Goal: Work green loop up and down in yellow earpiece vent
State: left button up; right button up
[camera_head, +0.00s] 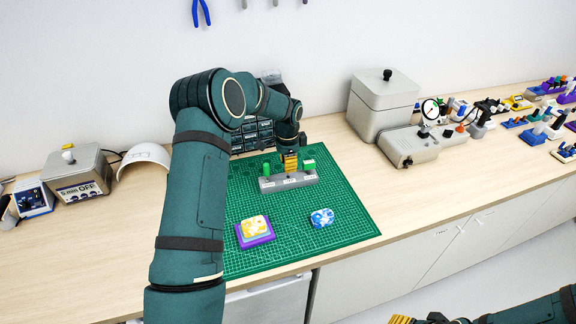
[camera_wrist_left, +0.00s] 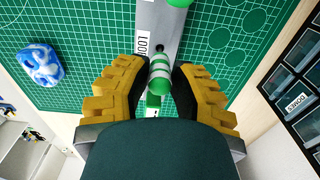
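The yellow-and-white earpiece (camera_head: 255,226) sits on a purple base at the front left of the mat in the head view. My left gripper (camera_head: 290,168) is over the grey rack, pointing down. In the left wrist view, its yellow fingers (camera_wrist_left: 159,72) stand either side of a green-and-white striped handle (camera_wrist_left: 159,73), beside the rack label "LOOP". The fingers are close to the handle; I cannot tell whether they touch it. The loop's working end is hidden. My right gripper (camera_head: 402,319) shows only in part at the bottom edge.
The grey rack (camera_head: 272,186) holds other green-handled tools on the green mat (camera_head: 345,230). A blue-and-white earpiece (camera_head: 322,217) lies right of the yellow one and shows in the left wrist view (camera_wrist_left: 40,62). Black drawers (camera_head: 250,138) stand behind. The mat's front right is clear.

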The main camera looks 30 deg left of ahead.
pick_arm(q)
grip_shut()
jog(key=shift+r+p, duration=0.9)
jog(key=shift+r, duration=0.7)
jog(key=shift+r+p, duration=1.4)
jog(key=shift+r, duration=1.05)
